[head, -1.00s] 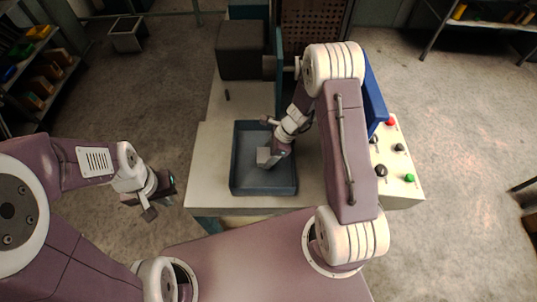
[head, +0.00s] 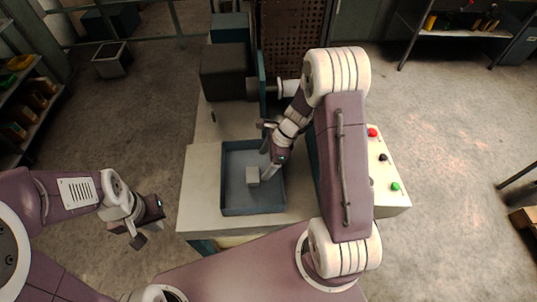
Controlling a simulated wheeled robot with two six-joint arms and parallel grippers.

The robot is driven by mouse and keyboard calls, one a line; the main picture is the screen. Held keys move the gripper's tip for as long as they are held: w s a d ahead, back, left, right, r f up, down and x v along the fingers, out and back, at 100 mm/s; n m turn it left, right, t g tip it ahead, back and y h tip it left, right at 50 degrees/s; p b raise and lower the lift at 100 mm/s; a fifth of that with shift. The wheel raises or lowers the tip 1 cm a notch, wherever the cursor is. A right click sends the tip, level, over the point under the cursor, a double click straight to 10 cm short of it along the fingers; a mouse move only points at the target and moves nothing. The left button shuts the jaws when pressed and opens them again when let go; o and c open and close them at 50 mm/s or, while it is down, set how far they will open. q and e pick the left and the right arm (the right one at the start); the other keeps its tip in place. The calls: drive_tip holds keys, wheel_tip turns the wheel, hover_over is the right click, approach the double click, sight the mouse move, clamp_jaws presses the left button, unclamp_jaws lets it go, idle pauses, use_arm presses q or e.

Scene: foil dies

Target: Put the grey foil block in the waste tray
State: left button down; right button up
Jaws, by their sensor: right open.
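The small grey foil block (head: 252,175) sits inside the blue-grey waste tray (head: 226,188), near the middle and seemingly on its floor. My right gripper (head: 265,150) is open over the tray, its fingers spread apart. One finger is just to the right of the block in the picture; whether it touches the block I cannot tell. My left gripper (head: 150,222) is open and empty, off the left side of the table and away from the tray.
The tray stands on a pale table (head: 203,170). A dark box-shaped machine part (head: 224,72) is behind it. A control panel with red, black and green buttons (head: 395,187) is to the right, beyond my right arm. Shelves stand at the far left and right.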

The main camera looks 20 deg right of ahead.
drive_tip(key=s+r+n+h, duration=0.2)
drive_tip(key=s+r+n, duration=0.2)
drive_tip(key=n, duration=0.6)
drive_tip(key=s+r+n+h, duration=0.2)
drive_tip(key=s+r+n, duration=0.3)
drive_tip(key=s+n, duration=0.4)
drive_tip(key=shift+d+n, duration=0.3)
drive_tip(key=shift+n, duration=0.7)
